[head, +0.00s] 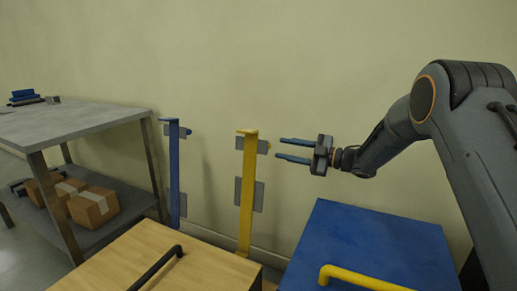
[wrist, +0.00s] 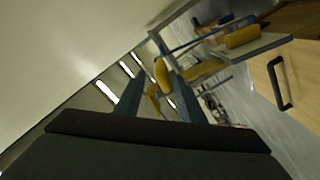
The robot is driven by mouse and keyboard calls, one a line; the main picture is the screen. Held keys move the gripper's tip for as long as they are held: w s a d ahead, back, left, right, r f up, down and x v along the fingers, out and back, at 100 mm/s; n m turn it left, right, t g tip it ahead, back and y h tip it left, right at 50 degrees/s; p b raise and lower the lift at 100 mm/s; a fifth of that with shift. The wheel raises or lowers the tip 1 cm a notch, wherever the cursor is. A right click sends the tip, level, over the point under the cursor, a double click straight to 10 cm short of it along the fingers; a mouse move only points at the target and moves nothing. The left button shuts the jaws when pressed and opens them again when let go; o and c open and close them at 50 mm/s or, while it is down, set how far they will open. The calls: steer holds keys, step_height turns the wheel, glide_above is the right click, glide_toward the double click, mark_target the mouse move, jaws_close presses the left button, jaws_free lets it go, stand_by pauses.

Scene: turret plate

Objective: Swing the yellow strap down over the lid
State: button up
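The yellow strap (head: 247,195) stands upright behind the gap between two lids, with a short tab at its top. To its left is a wooden lid (head: 150,262) with a black handle; to its right is a blue lid (head: 375,245) with a yellow handle. My gripper (head: 280,149) is open and empty just right of the strap's top, fingers pointing left. In the wrist view, a yellow rounded strap end (wrist: 162,76) shows between the two fingertips (wrist: 155,98); I cannot tell whether it touches them. The wooden lid's handle (wrist: 280,84) shows at the right.
A blue upright strap (head: 174,175) stands left of the yellow one. A grey bench (head: 75,120) at the left holds blue items on top and cardboard boxes (head: 92,206) on its lower shelf. The wall is close behind the straps. Room above both lids is clear.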

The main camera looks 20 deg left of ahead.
mark_target(255, 142)
steer(key=a, duration=0.4)
steer(key=a+b, duration=0.1)
steer(key=a, duration=0.7)
steer(key=shift+w+b, duration=0.3)
steer(key=shift+w, duration=0.05)
steer(key=c, duration=0.7)
steer(key=shift+r, duration=0.2)
jaws_close()
